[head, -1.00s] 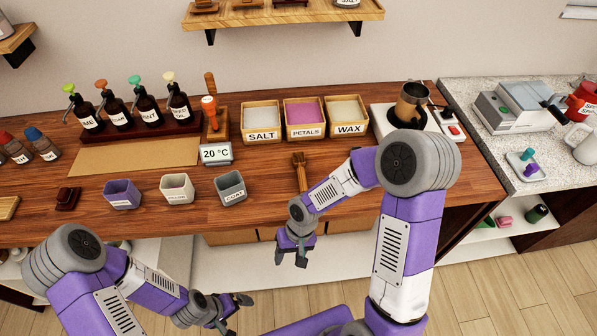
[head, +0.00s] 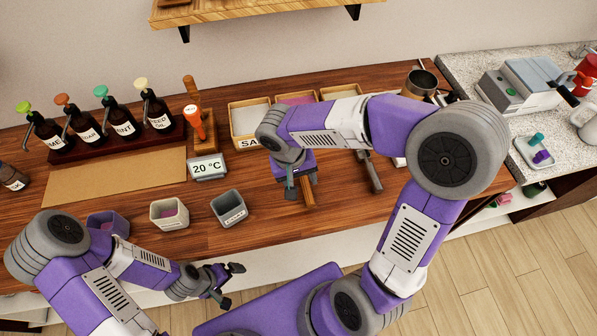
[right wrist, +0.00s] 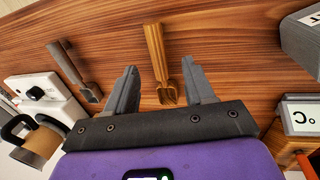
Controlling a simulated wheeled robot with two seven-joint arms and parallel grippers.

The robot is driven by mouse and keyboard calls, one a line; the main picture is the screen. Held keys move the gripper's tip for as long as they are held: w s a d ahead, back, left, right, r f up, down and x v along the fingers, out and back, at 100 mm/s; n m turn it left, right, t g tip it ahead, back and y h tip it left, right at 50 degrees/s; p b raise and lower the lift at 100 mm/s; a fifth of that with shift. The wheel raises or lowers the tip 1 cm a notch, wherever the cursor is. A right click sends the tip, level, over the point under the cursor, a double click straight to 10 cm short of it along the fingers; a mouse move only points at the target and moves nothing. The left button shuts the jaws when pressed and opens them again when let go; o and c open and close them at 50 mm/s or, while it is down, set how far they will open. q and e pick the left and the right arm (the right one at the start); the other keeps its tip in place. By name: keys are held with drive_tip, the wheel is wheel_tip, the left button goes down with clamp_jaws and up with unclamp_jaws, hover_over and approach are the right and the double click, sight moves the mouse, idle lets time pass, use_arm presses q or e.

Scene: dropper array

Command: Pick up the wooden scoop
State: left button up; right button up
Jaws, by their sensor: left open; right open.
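The wooden scoop (right wrist: 156,52) lies on the wooden counter between the two spread fingers of my right gripper (right wrist: 160,76) in the right wrist view. Its bowl end is nearer the gripper's body and its handle points away. In the head view the scoop's handle (head: 308,194) sticks out below my right gripper (head: 301,180), which hides the rest. The right gripper is open, and I cannot tell whether its fingers touch the scoop. My left gripper (head: 232,285) is open and empty in front of the counter's front edge.
A grey cup (head: 230,208), a white cup (head: 168,214) and a 20 °C display (head: 207,167) stand left. Ingredient boxes (head: 247,122) stand behind my right arm.

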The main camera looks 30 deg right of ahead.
sight(306, 190)
drive_tip(key=f, duration=0.2)
drive_tip(key=d+f+b, duration=0.1)
drive_tip(key=f, duration=0.3)
drive_tip(key=shift+s+d+f+b, duration=0.2)
drive_tip(key=shift+s+d+b, duration=0.05)
drive_tip(key=shift+d+b, duration=0.1)
clamp_jaws()
